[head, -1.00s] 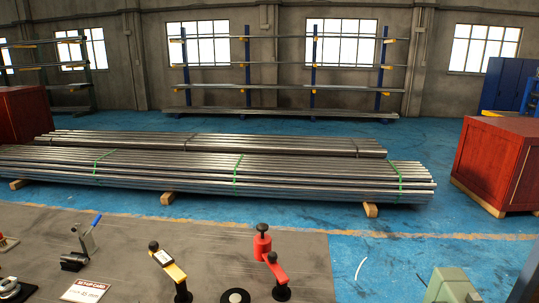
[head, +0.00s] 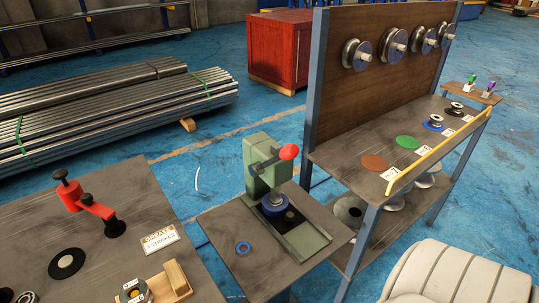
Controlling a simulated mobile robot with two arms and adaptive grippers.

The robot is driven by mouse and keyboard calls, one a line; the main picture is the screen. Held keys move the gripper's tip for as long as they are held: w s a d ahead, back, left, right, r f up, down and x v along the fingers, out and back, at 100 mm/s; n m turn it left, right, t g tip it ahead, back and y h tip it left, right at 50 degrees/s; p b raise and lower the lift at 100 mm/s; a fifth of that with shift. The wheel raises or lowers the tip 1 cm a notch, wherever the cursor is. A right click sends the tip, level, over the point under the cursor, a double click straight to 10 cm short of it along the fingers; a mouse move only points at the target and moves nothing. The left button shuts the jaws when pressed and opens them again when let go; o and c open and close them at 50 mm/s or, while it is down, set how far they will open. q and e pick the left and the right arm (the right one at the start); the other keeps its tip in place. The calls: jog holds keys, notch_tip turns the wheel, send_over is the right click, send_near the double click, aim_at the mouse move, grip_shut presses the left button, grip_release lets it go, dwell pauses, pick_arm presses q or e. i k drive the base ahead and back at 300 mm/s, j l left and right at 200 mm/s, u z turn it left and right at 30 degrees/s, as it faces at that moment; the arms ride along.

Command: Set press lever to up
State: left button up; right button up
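The press (head: 262,172) is a green machine on a small grey table (head: 232,217) at the middle of the head view. Its lever shows as a red knob (head: 289,152) on the right side of the press head, near the top. The lever arm itself is mostly hidden, so its exact setting is hard to tell. A blue round part (head: 274,205) sits under the press head on the green base. A blue ring (head: 243,248) lies on the table, left of the press.
A workbench (head: 130,190) at the left carries a red lever tool (head: 88,208), a "grease" card (head: 160,239) and a wooden holder (head: 172,282). A shelf rack (head: 350,150) with spools and coloured discs stands right of the press. Blue floor is open behind the press.

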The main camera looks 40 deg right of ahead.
aim_at(290, 150)
jog(key=z, duration=0.4)
jog(key=l+z, duration=0.15)
jog(key=z, duration=0.25)
jog(key=l+z, duration=0.1)
jog(key=z, duration=0.3)
